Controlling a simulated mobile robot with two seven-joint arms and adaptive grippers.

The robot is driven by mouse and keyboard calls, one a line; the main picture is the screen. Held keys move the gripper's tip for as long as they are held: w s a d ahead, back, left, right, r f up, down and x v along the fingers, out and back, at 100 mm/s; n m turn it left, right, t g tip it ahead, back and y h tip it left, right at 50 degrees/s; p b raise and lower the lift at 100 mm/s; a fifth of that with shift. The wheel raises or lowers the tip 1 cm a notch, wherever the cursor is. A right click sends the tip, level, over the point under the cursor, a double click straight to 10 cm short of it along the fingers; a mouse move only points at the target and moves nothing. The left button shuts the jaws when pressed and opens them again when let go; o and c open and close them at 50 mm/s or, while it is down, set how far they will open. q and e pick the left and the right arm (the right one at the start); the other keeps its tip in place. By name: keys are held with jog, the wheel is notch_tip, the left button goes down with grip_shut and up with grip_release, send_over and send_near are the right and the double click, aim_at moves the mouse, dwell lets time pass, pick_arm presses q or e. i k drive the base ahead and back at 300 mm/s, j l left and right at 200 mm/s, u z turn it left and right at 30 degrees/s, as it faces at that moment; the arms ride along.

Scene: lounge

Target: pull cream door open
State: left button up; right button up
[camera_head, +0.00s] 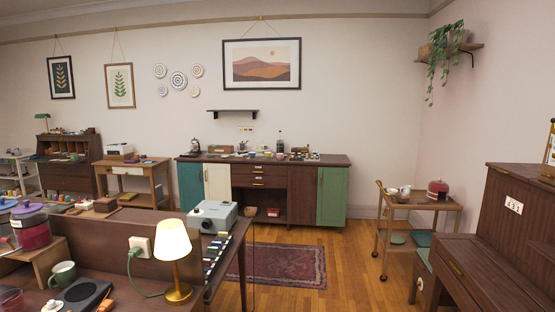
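The cream door (217,182) is on the left part of a long dark wooden sideboard (330,161) against the far wall. It sits between a teal door (190,186) on its left and a column of drawers and an open niche on its right. The cream door looks closed. A small handle on it is too small to make out clearly. The lower part of the sideboard's left end is partly hidden by a projector in the foreground. Neither of my grippers shows in the head view.
A dark desk (130,222) with a lit lamp (174,252) and a projector (212,217) stands between me and the sideboard. A rug (285,265) lies on open wooden floor. A trolley (423,205) and a dark piano-like cabinet (500,270) stand at right.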

aim_at(217, 177)
jog(key=i+l+z, duration=0.25)
jog(key=i, duration=0.5)
jog(key=i+l+z, duration=0.15)
jog(key=i+z, duration=0.15)
jog(key=i, duration=0.45)
jog(key=i+j+u, duration=0.15)
jog(key=i, duration=0.95)
jog(key=i+l+u, duration=0.1)
jog(key=i, duration=0.95)
jog(key=i+l+u, duration=0.15)
jog(key=i, duration=0.95)
jog(key=i+u, duration=0.2)
jog(key=i, duration=0.55)
jog(key=i+l+u, duration=0.25)
jog(key=i, duration=0.55)
jog(key=i+j+u, duration=0.15)
jog(key=i+u, duration=0.25)
jog(key=i+j+u, duration=0.1)
jog(key=i+u, duration=0.55)
jog(key=u, duration=0.2)
jog(key=i+j+z, duration=0.5)
jog(key=i+j, duration=0.4)
